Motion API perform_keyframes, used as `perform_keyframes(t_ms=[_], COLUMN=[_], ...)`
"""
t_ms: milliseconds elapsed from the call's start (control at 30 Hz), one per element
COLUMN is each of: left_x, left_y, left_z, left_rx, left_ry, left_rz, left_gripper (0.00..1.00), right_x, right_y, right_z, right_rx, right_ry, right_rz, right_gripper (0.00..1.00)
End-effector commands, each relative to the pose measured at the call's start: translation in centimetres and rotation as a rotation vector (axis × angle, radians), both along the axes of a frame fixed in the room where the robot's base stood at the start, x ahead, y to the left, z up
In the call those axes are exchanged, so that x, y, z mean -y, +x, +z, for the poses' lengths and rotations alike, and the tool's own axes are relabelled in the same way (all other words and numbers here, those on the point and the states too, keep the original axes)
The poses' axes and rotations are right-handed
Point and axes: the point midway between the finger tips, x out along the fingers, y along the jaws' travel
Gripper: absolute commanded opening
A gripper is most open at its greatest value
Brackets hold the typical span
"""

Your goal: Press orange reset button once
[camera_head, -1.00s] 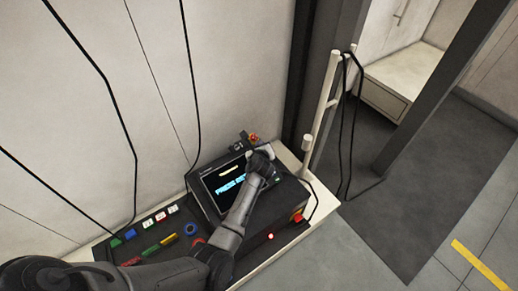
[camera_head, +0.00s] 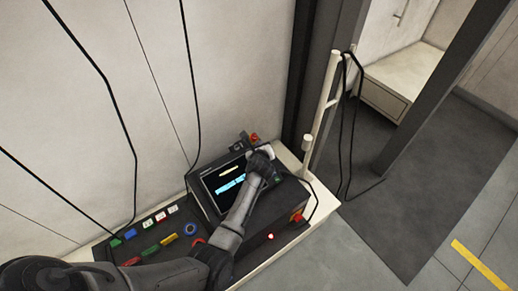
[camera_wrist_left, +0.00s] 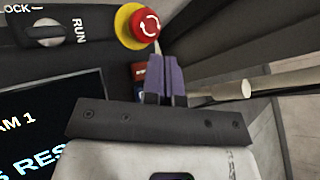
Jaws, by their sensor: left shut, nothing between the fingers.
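My left gripper (camera_head: 266,153) is shut and empty over the upper right of the control panel, at the right edge of its screen. In the left wrist view its purple fingers (camera_wrist_left: 166,80) are together, pointing at the panel. A small orange-red patch (camera_wrist_left: 139,70) shows just left of the fingers, with a dark part below it. The fingers hide part of it, and I cannot tell whether they touch it. I cannot tell for sure that it is the orange reset button. A red mushroom button with a yellow collar (camera_wrist_left: 143,25) is just beyond the fingertips. My right gripper is not in view.
The screen (camera_head: 224,187) is lit, with text partly hidden by my arm. A RUN selector knob (camera_wrist_left: 45,32) is left of the mushroom button. Several coloured buttons (camera_head: 151,250) line the lower left panel. A pale post (camera_head: 322,105) stands right of the console.

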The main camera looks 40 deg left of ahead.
Motion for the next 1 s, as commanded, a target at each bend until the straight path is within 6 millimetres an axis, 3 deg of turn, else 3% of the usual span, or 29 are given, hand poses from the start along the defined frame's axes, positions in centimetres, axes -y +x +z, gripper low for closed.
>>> perform_keyframes(t_ms=[1000], left_x=[-0.38], left_y=[0.1], left_z=[-0.76], left_rx=[0.0], left_ry=[0.0], left_rz=[0.0], left_gripper=[0.0], right_x=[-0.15], right_y=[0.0], right_z=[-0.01], right_rx=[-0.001], right_ry=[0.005], right_rz=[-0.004], right_gripper=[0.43])
